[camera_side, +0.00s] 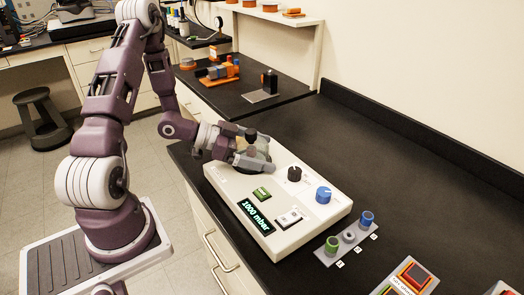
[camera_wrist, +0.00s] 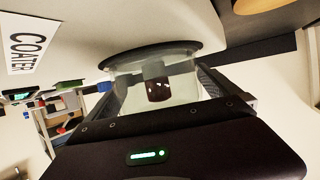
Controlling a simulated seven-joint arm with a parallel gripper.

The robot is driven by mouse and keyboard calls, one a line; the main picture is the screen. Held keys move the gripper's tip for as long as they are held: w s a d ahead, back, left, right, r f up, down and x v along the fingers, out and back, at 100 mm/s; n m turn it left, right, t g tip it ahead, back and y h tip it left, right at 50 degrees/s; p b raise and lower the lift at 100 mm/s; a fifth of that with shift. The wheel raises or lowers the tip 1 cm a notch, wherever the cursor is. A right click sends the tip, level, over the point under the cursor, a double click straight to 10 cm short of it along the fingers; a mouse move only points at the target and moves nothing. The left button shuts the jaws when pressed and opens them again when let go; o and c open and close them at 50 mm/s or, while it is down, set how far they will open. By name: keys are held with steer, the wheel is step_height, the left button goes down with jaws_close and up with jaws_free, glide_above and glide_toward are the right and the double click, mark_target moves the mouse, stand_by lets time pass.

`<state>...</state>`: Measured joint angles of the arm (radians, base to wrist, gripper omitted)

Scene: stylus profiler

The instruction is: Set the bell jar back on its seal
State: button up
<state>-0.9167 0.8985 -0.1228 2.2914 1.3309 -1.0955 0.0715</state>
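The bell jar (camera_wrist: 190,88) is a clear glass cylinder between the fingers of my gripper (camera_wrist: 165,98), which look shut on its sides. A dark round disc (camera_wrist: 150,52) lies against the jar's far end in the wrist view. A dark piece (camera_wrist: 157,86) shows through the glass. In the side view my gripper (camera_side: 250,150) is low at the back left of the white coater (camera_side: 222,180). The fingers hide most of the jar there. I cannot tell whether a gap separates the jar from its seal.
The coater's display (camera_side: 256,215) reads 1000 mbar. Its top carries a black knob (camera_side: 294,174), a blue knob (camera_side: 323,194), a green button (camera_side: 262,193) and a white switch (camera_side: 289,217).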

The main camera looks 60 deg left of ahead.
steer(key=shift+v, duration=3.55)
steer(key=v, duration=0.7)
steer(key=shift+r, duration=0.1)
